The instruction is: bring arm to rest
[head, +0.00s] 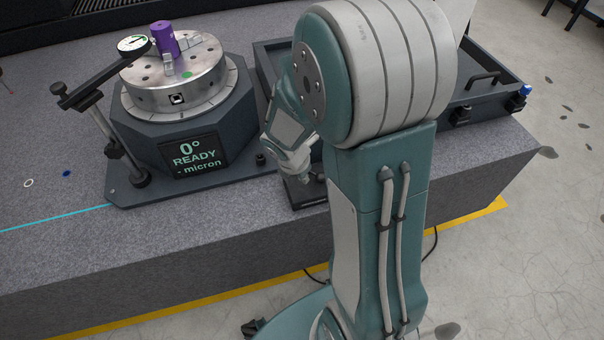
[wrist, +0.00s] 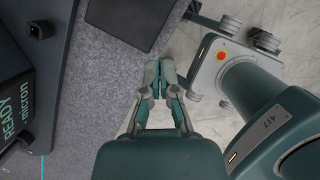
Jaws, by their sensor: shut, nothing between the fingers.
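My gripper (wrist: 160,90) is in the middle of the wrist view, pointing away from the camera. Its two fingers meet at the tips with nothing between them. It hangs over the front edge of the granite bed (wrist: 95,85), with pale floor to its right. In the head view my arm stands folded in the centre and right. My gripper (head: 300,180) shows partly there, low beside the arm link, near the bed's front edge. The arm hides part of it and of the bed behind.
A rotary fixture (head: 180,135) with a "0° READY - micron" screen stands on the bed at left, bearing a purple part (head: 164,39) and a dial gauge (head: 134,44). A dark open case (head: 490,85) lies at right. A dark flat pad (wrist: 125,20) lies ahead of my gripper.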

